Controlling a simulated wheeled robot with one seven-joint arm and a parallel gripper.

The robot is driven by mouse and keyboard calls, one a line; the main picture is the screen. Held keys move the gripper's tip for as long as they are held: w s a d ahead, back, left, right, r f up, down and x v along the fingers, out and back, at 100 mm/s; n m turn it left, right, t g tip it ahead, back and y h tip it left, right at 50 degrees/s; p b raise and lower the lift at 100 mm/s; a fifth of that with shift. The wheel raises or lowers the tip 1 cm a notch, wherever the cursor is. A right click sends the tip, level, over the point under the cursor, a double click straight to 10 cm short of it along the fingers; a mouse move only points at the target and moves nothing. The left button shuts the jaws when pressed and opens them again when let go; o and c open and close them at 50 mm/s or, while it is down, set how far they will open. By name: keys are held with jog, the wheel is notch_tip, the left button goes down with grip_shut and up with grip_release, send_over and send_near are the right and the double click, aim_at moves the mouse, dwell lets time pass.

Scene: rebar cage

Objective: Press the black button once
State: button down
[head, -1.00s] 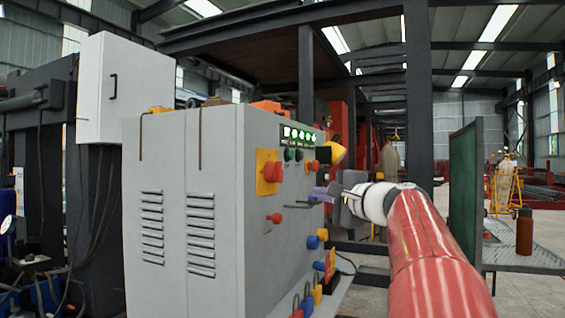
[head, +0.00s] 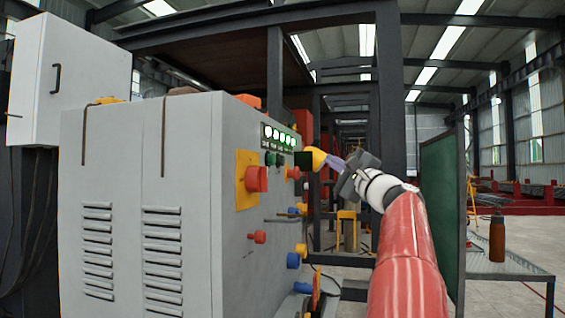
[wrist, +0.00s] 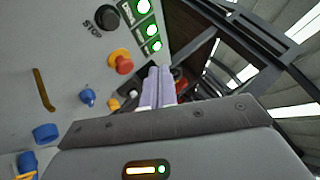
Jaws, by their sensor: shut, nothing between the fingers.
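The black button (wrist: 107,18) is round and shows near the top of the wrist view, on the grey panel above the printed word STOP. In the head view a small dark knob beside a green button on the cabinet front may be it, but I cannot tell surely. My gripper (head: 326,161) is in front of the panel at the right, its pale purple fingers pointing left beside a yellow lamp-like part. In the wrist view the fingers (wrist: 160,72) are together and empty, below and right of the black button and apart from it.
The grey cabinet (head: 140,150) fills the left. Near the button are green lit indicators (wrist: 150,26), a red knob on a yellow base (wrist: 120,62) and a blue knob (wrist: 87,97). The yellow lamp-like part (head: 318,158) sticks out close to my fingers. A green board (head: 441,215) stands right.

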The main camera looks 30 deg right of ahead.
aim_at(284, 159)
jog(key=w+a, duration=0.5)
jog(key=w, duration=0.1)
jog(key=shift+w+a, duration=0.35)
dwell(2.0)
jog(key=shift+w+a, duration=0.3)
jog(key=shift+w+a, duration=0.55)
jog(key=shift+w, duration=0.1)
dwell(1.1)
jog(key=shift+s+d, duration=0.1)
dwell(0.3)
jog(key=shift+s+d+b, duration=0.35)
jog(key=shift+s+d, duration=0.3)
jog(key=shift+s, duration=0.2)
jog(key=shift+d, duration=0.1)
jog(key=s+d, duration=0.1)
jog(key=s, duration=0.1)
jog(key=s+d, duration=0.1)
jog(key=d, duration=0.1)
jog(key=shift+s, duration=0.4)
